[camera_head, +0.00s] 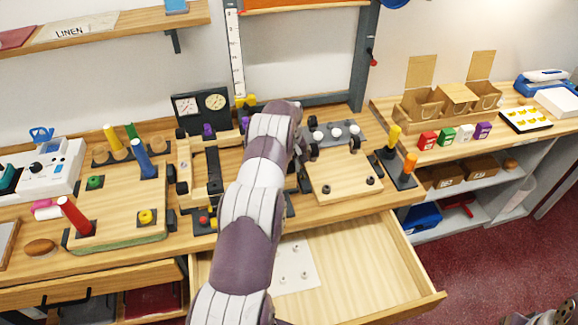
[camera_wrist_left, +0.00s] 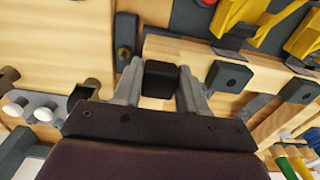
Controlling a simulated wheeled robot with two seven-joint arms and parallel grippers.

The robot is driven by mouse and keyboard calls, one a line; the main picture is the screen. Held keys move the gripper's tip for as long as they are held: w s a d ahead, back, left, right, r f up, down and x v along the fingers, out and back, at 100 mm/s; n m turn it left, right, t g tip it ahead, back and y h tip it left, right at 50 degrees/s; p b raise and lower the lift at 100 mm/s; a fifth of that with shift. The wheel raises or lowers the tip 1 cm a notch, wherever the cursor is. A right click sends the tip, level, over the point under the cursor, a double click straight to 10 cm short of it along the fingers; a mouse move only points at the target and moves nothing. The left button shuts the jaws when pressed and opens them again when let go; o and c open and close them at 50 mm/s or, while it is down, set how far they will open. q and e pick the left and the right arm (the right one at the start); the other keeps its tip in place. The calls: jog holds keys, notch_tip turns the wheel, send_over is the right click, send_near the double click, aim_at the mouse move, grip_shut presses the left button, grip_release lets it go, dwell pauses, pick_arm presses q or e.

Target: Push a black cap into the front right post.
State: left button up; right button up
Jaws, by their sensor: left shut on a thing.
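In the left wrist view my left gripper (camera_wrist_left: 160,88) is shut on a black cap (camera_wrist_left: 160,77), which sits between its two grey fingertips. Behind the cap is a pale wooden beam (camera_wrist_left: 185,48) with a black block (camera_wrist_left: 228,76) to its right. I cannot tell whether the cap touches the wood. In the head view my left arm rises from the bottom middle to the back of the counter and covers the work spot. The cap and fingertips cannot be made out there. I cannot tell which part is the front right post.
A wooden board (camera_head: 335,188) with two dark knobs lies right of my arm. Yellow (camera_head: 394,136) and orange (camera_head: 409,163) pegs stand beside it. A tray with a red rod (camera_head: 75,215) and a blue rod (camera_head: 142,158) is at left. An open drawer (camera_head: 375,285) juts out in front.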

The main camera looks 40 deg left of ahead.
pick_arm(q)
jog(key=shift+s+f, duration=0.15)
jog(key=shift+f, duration=0.15)
jog(key=o, duration=0.8)
jog(key=shift+d, duration=0.1)
jog(key=o, duration=0.3)
jog(key=shift+s, duration=0.1)
jog(key=shift+o, duration=0.3)
jog(key=shift+w+f, duration=0.1)
jog(key=shift+w, duration=0.2)
jog(key=shift+o, duration=1.4)
jog(key=shift+s, duration=0.1)
jog(key=shift+r, duration=0.2)
notch_tip(320, 180, up, 6)
jog(key=p, duration=0.6)
jog(key=shift+f, duration=0.1)
